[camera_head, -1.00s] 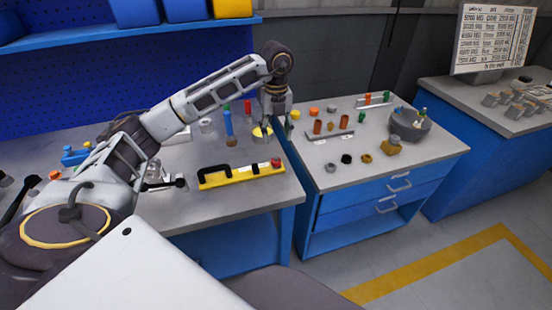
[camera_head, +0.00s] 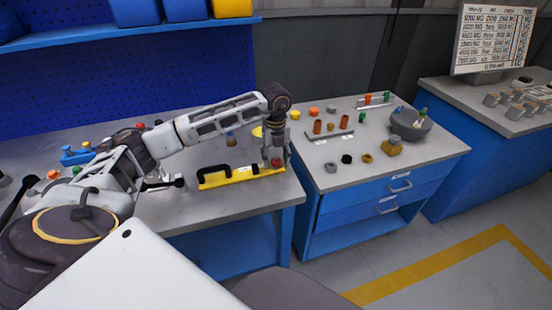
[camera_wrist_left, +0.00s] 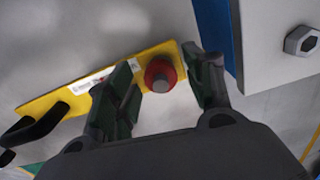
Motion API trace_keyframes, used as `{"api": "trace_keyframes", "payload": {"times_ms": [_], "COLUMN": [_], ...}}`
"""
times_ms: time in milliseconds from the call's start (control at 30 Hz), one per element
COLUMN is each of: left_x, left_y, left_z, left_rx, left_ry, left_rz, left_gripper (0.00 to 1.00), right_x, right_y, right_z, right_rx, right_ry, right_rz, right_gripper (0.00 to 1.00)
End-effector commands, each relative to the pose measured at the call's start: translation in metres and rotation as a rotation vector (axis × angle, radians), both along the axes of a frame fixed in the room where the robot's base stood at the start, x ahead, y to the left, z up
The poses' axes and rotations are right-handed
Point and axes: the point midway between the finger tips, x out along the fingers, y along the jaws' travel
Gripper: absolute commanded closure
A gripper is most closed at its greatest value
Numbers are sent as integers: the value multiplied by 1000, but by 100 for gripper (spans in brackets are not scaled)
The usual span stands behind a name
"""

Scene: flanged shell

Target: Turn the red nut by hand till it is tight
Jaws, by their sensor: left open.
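The red nut (camera_head: 276,162) sits at the right end of a yellow plate (camera_head: 222,184) that has a black handle, on the left workbench. In the left wrist view the red nut (camera_wrist_left: 160,73) shows with a grey stud end in its middle, and the yellow plate (camera_wrist_left: 75,93) runs off to the left. My left gripper (camera_head: 275,157) is above the nut, pointing down. In the wrist view its open fingers (camera_wrist_left: 161,88) stand on either side of the nut, with a gap visible at each side. My right gripper is out of view.
The workbench front edge (camera_head: 250,210) lies close to the plate. A blue-fronted cabinet (camera_head: 370,207) stands to the right, with small coloured parts and a grey bowl (camera_head: 410,124) on top. A blue pegboard (camera_head: 130,80) rises behind.

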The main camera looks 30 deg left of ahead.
Motion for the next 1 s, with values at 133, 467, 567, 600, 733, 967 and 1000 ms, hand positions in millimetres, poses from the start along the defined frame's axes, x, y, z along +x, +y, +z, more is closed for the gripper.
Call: {"api": "trace_keyframes", "payload": {"times_ms": [133, 467, 567, 600, 733, 967, 1000], "left_x": [0, 0, 0, 0, 0, 0, 0], "left_y": [0, 0, 0, 0, 0, 0, 0], "left_z": [-2, -1, -1, -1, -1, -1, -1], "left_rx": [0, 0, 0, 0, 0, 0, -1], "left_ry": [0, 0, 0, 0, 0, 0, 1], "left_rz": [0, 0, 0, 0, 0, -18, -27], "left_gripper": [48, 67, 80, 85, 93, 93, 93], "right_x": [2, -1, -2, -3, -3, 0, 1], "right_y": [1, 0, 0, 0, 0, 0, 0], "right_z": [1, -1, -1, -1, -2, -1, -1], "right_rx": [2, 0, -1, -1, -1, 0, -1], "right_ry": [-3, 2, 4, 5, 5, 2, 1], "right_rz": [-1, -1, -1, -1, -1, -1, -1], "right_gripper": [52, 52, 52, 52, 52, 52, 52]}}
